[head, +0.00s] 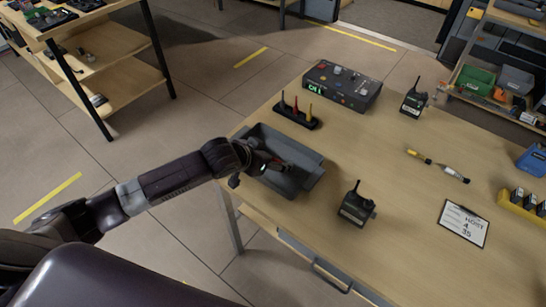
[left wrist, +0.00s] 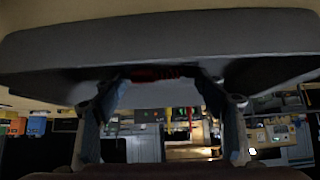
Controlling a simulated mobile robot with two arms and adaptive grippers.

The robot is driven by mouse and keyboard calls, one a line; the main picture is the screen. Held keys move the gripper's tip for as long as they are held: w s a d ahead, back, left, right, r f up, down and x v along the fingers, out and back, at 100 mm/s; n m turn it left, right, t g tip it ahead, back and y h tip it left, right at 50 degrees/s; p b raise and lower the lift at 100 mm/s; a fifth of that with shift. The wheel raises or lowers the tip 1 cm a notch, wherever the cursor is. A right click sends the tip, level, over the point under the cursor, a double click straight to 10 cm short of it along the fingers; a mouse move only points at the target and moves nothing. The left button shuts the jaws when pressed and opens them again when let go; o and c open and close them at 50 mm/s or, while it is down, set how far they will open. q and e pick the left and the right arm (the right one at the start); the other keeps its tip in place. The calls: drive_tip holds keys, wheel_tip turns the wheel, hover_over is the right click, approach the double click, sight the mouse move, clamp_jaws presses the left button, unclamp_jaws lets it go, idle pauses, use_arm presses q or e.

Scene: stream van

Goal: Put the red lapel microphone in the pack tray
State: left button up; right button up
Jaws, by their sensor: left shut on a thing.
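The grey pack tray (head: 312,172) sits at the near left corner of the wooden table. My left gripper (head: 276,164) reaches in from the left, with its fingers over or inside the tray. In the left wrist view, the left gripper (left wrist: 163,78) is shut on a dark red piece, the red lapel microphone (left wrist: 152,73). The microphone is in shadow and mostly hidden by the fingers. The tray (left wrist: 150,38) fills the top of that view. I cannot tell whether the microphone touches the tray floor. My right gripper is not in view.
A control box (head: 342,86), a black radio (head: 357,206), another radio (head: 413,100), a yellow-and-white pen-like item (head: 438,166) and a clipboard (head: 464,223) are on the table. The table middle is mostly clear.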

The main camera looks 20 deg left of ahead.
use_arm(q)
drive_tip(key=o, duration=0.7)
drive_tip(key=shift+s+a+f, duration=0.15)
drive_tip(key=shift+s+f, duration=0.25)
drive_tip(key=shift+f, duration=0.4)
drive_tip(key=shift+c, duration=0.2)
drive_tip(key=o, duration=0.5)
drive_tip(key=shift+w+f, duration=0.2)
drive_tip(key=shift+f, duration=0.05)
drive_tip(key=shift+c, duration=0.2)
drive_tip(key=shift+s+r, duration=0.1)
drive_tip(key=shift+s, duration=0.05)
drive_tip(key=shift+r, duration=0.2)
drive_tip(key=w+r+v, duration=0.1)
drive_tip(key=v, duration=1.1)
drive_tip(key=shift+r, duration=0.35)
